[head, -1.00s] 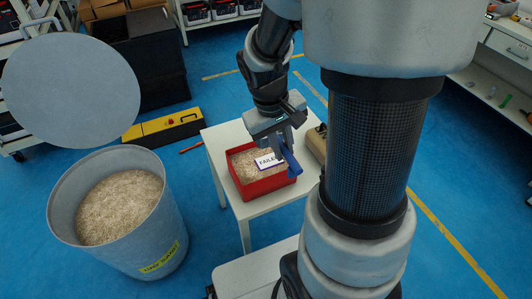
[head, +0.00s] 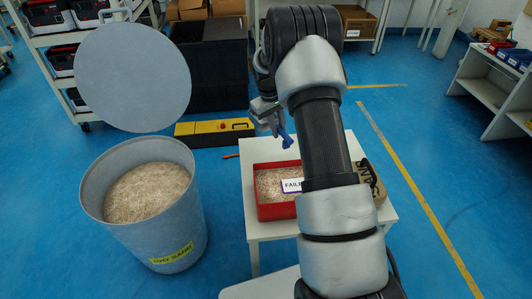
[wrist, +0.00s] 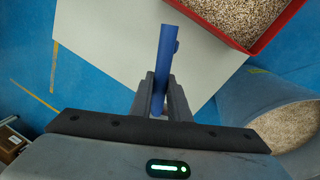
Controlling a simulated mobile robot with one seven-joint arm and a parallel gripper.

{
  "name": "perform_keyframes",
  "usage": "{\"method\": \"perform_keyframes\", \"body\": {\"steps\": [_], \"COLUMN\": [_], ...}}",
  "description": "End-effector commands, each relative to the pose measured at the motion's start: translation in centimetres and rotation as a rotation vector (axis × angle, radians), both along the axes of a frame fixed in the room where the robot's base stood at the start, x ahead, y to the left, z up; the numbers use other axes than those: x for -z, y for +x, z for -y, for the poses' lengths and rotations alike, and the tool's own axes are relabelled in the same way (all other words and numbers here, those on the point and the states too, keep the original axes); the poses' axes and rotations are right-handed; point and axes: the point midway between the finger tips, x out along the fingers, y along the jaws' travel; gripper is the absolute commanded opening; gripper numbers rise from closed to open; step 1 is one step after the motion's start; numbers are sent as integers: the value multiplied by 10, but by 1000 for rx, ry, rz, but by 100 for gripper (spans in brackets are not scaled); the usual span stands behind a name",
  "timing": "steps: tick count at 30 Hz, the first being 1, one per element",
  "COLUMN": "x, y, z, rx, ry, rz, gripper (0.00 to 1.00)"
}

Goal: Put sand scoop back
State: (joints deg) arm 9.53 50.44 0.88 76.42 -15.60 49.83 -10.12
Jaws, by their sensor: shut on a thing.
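My gripper (wrist: 160,90) is shut on a blue scoop (wrist: 165,48), seen as a narrow blue piece standing out past the fingers in the wrist view. In the head view my gripper (head: 268,112) holds the blue scoop (head: 286,138) up in the air, near the back edge of the small white table. A grey bin (head: 150,225) with a yellow label reading like "dry sand" stands open at the left, full of pale sand (head: 145,190). Its round grey lid (head: 132,78) is raised behind it.
A red tray (head: 280,211) of pale grains with a "FAILED" card (head: 291,185) sits on the white table (head: 248,190). A brown object (head: 372,185) lies at the table's right. A yellow-black case (head: 212,130) and a black chest (head: 210,65) stand behind.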

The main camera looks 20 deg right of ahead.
Motion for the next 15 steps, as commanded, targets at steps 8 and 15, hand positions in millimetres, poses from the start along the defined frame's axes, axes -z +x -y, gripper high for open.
{"method": "perform_keyframes", "body": {"steps": [8, 15], "x": [41, 71], "y": [3, 3], "z": [1, 1], "rx": [-4, -2], "ry": [2, 2], "rz": [-2, 0], "gripper": [0, 0]}}
